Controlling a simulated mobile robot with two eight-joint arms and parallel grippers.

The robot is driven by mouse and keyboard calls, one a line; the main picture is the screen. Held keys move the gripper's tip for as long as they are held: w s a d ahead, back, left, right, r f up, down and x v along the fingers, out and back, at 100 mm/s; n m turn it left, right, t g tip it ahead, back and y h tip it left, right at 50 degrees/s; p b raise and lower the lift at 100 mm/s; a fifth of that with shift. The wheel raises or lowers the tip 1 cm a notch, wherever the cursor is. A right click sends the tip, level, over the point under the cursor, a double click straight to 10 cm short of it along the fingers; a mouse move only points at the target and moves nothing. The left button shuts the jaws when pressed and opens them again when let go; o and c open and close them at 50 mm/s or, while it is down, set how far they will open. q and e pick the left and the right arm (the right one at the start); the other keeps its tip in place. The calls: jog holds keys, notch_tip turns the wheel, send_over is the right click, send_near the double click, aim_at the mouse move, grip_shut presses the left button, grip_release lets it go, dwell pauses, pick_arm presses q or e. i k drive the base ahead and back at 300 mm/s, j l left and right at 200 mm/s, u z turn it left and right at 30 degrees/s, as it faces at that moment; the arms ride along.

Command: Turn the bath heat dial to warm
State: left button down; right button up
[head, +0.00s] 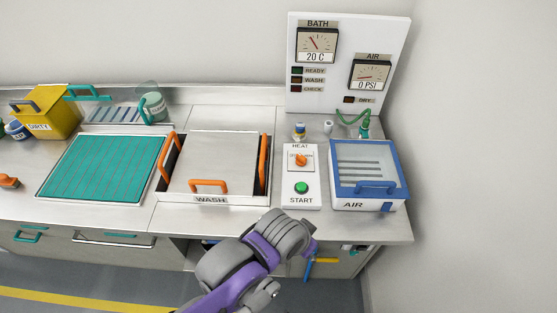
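The bath heat dial (301,160) is an orange knob on a white control box (301,176), below the word HEAT. Small markings beside the knob are too small to read, so its setting cannot be told. A green START button (301,188) sits below it on the same box. The BATH gauge (317,42) on the white back panel reads 20 C. Neither gripper can be made out.
The lidded WASH bath (210,155) with orange handles is left of the box. The blue-framed AIR box (369,175) stands close on the right. Small bottles (299,131) and a green hose (355,117) are behind. A teal mat (100,167) lies further left.

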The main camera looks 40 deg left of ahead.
aim_at(301, 161)
jog(key=u, duration=1.35)
